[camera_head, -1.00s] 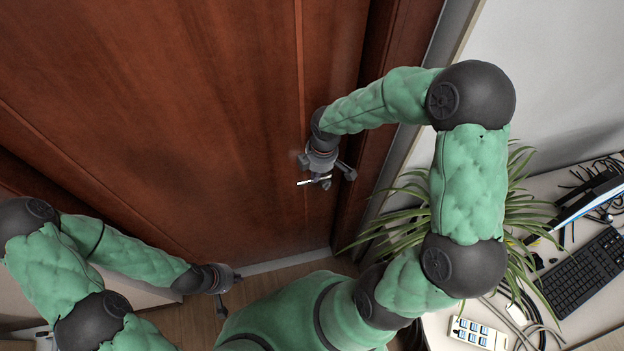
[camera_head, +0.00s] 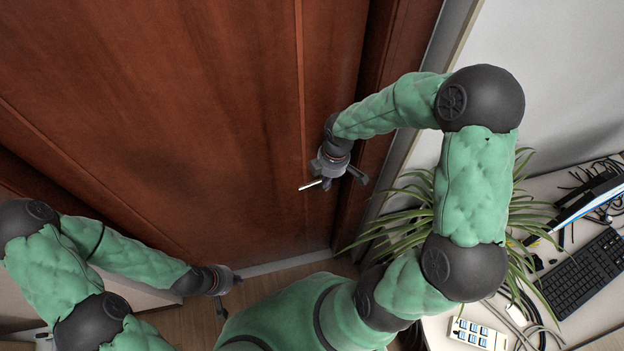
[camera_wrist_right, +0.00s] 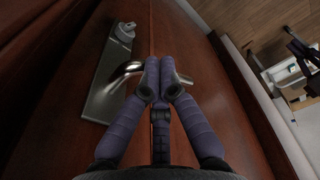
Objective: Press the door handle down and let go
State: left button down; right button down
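The door handle is a metal lever (camera_head: 311,186) on the brown door (camera_head: 170,110). In the right wrist view its lever (camera_wrist_right: 130,68) comes off a grey plate (camera_wrist_right: 106,92) and runs behind my fingertips, showing again on their right. My right gripper (camera_wrist_right: 160,68) has its two purple fingers together, over the lever; the fingers hide its middle, so contact is unclear. In the head view the right gripper (camera_head: 338,178) is just right of the lever's visible end. My left gripper (camera_head: 226,290) is low at the left, away from the handle; its fingertips are unclear.
The door frame (camera_head: 372,130) is right of my right gripper. A plant (camera_head: 530,212) stands beside a white desk (camera_head: 545,265) with a keyboard (camera_head: 585,272), cables and a power strip (camera_head: 478,333). The door surface left of the handle is clear.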

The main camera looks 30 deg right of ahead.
jog(key=shift+w+d+r, duration=0.1)
jog(key=shift+w+d, duration=0.05)
jog(key=shift+w, duration=0.1)
notch_tip(320, 180, up, 12)
jog(key=s, duration=0.1)
jog(key=shift+d, duration=0.4)
dwell(0.5)
